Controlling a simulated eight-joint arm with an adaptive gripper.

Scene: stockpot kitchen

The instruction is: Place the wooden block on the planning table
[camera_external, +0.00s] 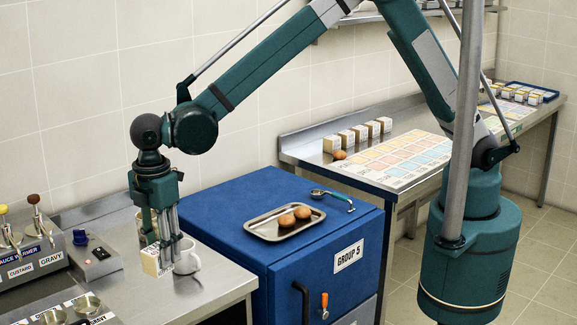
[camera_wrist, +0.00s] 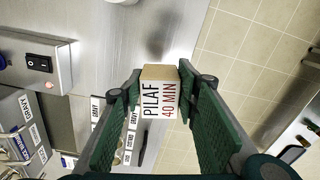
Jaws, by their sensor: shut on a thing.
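The wooden block (camera_wrist: 160,95) has a pale wood top and a white face reading "PILAF 40 MIN". My gripper (camera_wrist: 157,82) is shut on it, one finger on each side. In the external view, the block (camera_external: 152,261) shows at the fingertips of my gripper (camera_external: 166,250), over the left steel counter and close beside a white mug (camera_external: 188,262). I cannot tell if it touches the counter. The likely planning table (camera_external: 310,157) stands at the right back, with a coloured grid sheet (camera_external: 395,159) and several similar blocks (camera_external: 358,134) along its back.
A blue cabinet (camera_external: 265,190) stands between counter and table, bearing a tray (camera_external: 263,234) with two brown round items and a ladle (camera_external: 330,195). Sauce warmers (camera_external: 30,255) and a switch box (camera_external: 97,258) are at left. A grey vertical pole (camera_external: 462,130) stands at right.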

